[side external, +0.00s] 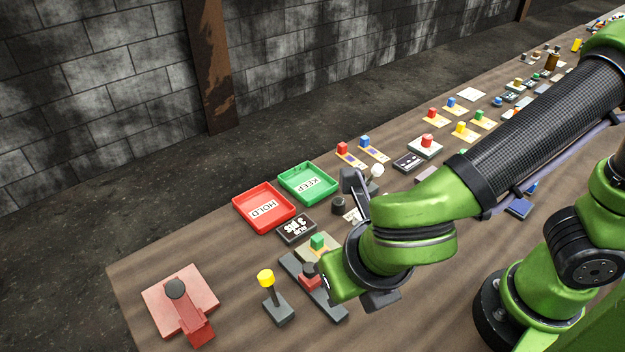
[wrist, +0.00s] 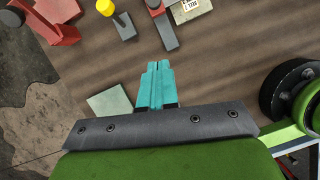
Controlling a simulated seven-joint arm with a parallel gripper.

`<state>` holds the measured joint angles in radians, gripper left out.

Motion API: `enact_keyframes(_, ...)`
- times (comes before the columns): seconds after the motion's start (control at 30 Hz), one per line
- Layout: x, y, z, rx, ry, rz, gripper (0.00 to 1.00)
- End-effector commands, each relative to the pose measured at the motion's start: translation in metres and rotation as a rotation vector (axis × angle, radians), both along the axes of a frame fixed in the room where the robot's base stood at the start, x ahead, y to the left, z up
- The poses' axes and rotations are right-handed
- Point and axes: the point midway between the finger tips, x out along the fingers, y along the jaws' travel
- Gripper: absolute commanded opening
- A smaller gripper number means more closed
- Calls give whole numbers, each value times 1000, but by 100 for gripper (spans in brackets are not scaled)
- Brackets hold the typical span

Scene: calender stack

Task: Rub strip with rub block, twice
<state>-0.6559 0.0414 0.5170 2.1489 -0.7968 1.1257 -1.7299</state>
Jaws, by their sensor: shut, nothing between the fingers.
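No thing is clearly marked as the rub strip or rub block, and I cannot tell which they are. A green block (side external: 318,241) stands on a pale beige piece (side external: 326,252), partly behind my arm in the side view. Similar small coloured blocks on pale strips stand farther along the table, such as a red block (side external: 342,148) and a blue block (side external: 364,141). My gripper's teal fingers (wrist: 157,68) are together and empty in the wrist view, over bare wood. A pale grey-green square (wrist: 109,103) lies beside them. The fingers are hidden in the side view.
A dark rail (side external: 333,312) with a red slider stands near my wrist; it also shows in the wrist view (wrist: 166,33). Beside it are a yellow-knobbed lever (side external: 278,308) and a red lever plate (side external: 157,298). Red HOLD (side external: 243,207) and green KEEP (side external: 322,192) trays lie behind.

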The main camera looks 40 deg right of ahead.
Motion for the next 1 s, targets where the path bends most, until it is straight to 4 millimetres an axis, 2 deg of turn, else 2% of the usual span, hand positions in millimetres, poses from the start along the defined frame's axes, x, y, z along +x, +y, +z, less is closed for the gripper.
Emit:
enact_keyframes(0.17,5,-2,-14,-5,2,-2,0)
enact_keyframes(0.6,36,-11,-98,-6,6,-1,0)
enact_keyframes(0.7,55,-16,-94,1,0,-8,0)
enact_keyframes(0.8,65,-18,-93,2,1,-6,0)
enact_keyframes(1.0,74,-21,-93,2,2,-3,0)
